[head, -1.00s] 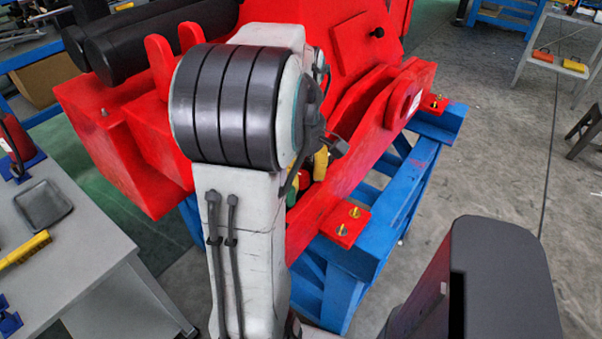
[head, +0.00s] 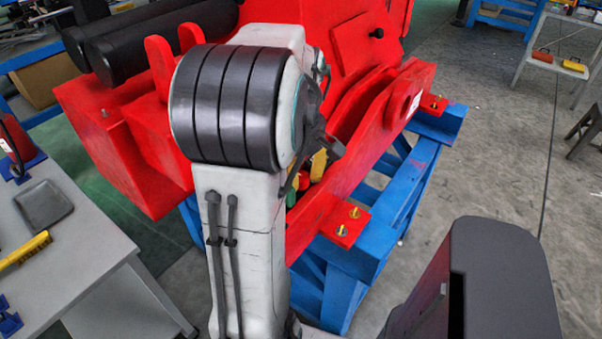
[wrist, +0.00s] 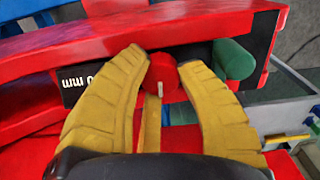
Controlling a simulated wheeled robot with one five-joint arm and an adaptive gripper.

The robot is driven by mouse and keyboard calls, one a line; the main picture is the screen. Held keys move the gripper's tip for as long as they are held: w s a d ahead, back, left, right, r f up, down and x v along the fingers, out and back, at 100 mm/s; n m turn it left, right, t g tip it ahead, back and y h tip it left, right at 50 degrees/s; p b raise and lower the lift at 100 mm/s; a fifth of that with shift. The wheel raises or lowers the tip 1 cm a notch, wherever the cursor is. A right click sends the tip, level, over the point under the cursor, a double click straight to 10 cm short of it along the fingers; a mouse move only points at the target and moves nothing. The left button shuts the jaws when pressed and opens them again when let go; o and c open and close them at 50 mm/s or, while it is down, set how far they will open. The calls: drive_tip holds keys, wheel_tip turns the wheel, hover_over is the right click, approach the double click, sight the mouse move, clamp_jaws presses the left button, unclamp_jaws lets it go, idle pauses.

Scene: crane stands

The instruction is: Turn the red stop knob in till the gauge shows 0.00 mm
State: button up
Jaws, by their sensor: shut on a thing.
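In the wrist view my gripper (wrist: 165,70) has its two yellow ribbed fingers on either side of the red stop knob (wrist: 164,76) and is shut on it. A short pale mark shows on the knob's face. The black gauge (wrist: 78,82) is to the left, partly behind the left finger.
A green knob (wrist: 233,59) stands close to the right finger. Red beams of the crane part (wrist: 190,25) run behind and around the fingers. In the head view the red part rests on a blue stand (head: 345,270). A grey table (head: 90,250) is at left.

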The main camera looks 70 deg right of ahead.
sight(301, 175)
drive_tip(key=shift+f+m, duration=0.1)
drive_tip(key=shift+m, duration=2.1)
drive_tip(key=shift+a, duration=0.1)
drive_tip(key=o, duration=0.9)
wheel_tip(301, 175, up, 12)
